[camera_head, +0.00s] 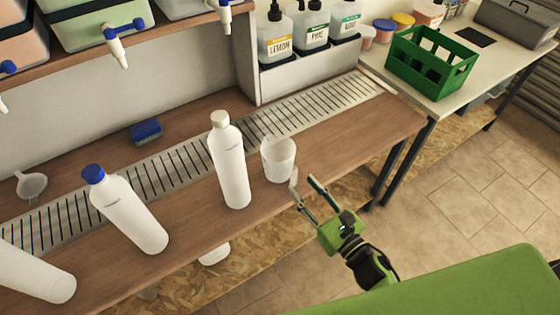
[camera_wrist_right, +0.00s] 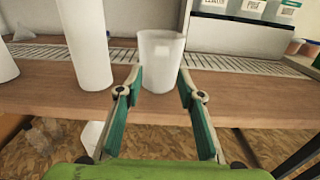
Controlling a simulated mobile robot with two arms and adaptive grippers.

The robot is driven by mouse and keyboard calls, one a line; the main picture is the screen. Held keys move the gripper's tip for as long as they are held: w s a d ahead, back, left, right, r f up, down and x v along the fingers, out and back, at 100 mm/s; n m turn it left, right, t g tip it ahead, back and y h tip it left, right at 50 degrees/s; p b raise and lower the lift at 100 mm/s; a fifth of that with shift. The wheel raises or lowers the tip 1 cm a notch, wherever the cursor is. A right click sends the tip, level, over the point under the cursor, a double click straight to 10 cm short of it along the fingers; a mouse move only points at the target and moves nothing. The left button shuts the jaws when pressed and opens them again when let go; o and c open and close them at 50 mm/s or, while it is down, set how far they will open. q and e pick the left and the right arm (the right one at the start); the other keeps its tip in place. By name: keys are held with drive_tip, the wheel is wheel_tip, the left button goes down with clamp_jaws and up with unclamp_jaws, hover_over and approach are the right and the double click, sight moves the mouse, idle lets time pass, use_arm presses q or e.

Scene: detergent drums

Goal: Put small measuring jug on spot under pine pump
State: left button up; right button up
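The small measuring jug (camera_head: 279,160), translucent white, stands upright on the wooden counter at the front of the drip grate. It also shows in the wrist view (camera_wrist_right: 160,62), straight ahead between my fingertips. My right gripper (camera_head: 304,184) is open and empty, low at the counter's front edge, its fingertips pointing at the jug. I cannot tell whether they touch it. The pine pump bottle (camera_head: 312,30), with a green label, stands between the lemon and a teal-labelled bottle on a white raised holder behind the grate. No marked spot shows below it. My left gripper is not in view.
A tall white bottle (camera_head: 229,160) stands close left of the jug. Another with a blue cap (camera_head: 124,208) is farther left. The slotted drip grate (camera_head: 318,105) runs along the counter and is clear below the pumps. A green crate (camera_head: 432,62) sits on the right table.

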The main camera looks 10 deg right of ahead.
sight(295, 176)
drive_tip(key=p+x, duration=0.1)
drive_tip(key=x, duration=0.4)
drive_tip(key=shift+w+r+p, duration=0.15)
drive_tip(key=shift+w+p, duration=0.1)
drive_tip(key=shift+p, duration=0.1)
drive_tip(key=shift+w+a, duration=0.15)
drive_tip(key=shift+w, duration=0.1)
drive_tip(key=shift+c, duration=0.4)
clamp_jaws()
